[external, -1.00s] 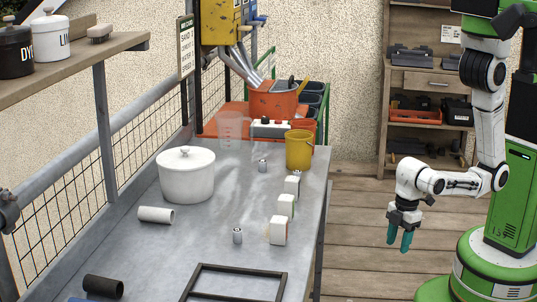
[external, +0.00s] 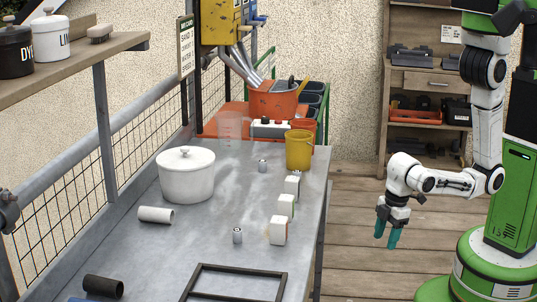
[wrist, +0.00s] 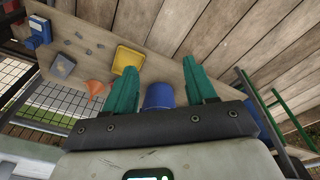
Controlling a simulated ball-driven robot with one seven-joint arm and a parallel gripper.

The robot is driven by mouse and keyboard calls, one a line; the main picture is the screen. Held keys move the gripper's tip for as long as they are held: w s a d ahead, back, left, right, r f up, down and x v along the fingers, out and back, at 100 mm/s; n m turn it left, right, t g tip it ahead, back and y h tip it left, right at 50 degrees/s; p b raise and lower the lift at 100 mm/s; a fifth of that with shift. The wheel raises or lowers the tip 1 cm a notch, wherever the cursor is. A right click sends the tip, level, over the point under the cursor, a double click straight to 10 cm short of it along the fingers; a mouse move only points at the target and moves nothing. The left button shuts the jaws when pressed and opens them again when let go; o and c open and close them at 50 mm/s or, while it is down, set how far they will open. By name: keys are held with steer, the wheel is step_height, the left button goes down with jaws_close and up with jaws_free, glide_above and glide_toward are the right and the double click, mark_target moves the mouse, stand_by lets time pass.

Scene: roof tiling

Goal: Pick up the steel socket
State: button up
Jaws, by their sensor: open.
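Two small grey metallic cylinders stand upright on the metal table (external: 190,245). One (external: 237,236) is near the table's middle and the other (external: 262,166) is farther back; both look like a steel socket, and I cannot tell which is meant. My gripper (external: 386,241) hangs to the right of the table, past its edge, with its teal fingers pointing down. In the wrist view its fingers (wrist: 160,68) are spread apart with nothing between their tips. Neither cylinder can be made out in the wrist view.
Three white blocks (external: 278,230) stand in a row near the table's right edge. A white lidded pot (external: 186,178), a white tube (external: 156,215), a dark tube (external: 103,287), a dark frame (external: 235,268) and a yellow bucket (external: 299,152) are also on the table.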

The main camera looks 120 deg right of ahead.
steer(key=w+d+r+m+h+p, duration=0.2)
steer(key=w+d+r+m+p, duration=0.2)
steer(key=w+d+r+m, duration=0.45)
steer(key=w+d+r+m+h+p, duration=0.1)
steer(key=w+d+r+m+p, duration=0.4)
steer(key=d+r, duration=0.75)
steer(key=m+g+y+b, duration=0.1)
steer(key=m+y, duration=0.3)
steer(key=m, duration=0.2)
glide_above(297, 171)
steer(key=f, duration=0.1)
step_height(297, 171, down, 11)
steer(key=shift+d+r+p, duration=0.1)
steer(key=shift+d+p, duration=0.05)
steer(key=shift+p, duration=0.25)
steer(key=shift+c, duration=0.4)
jaws_close()
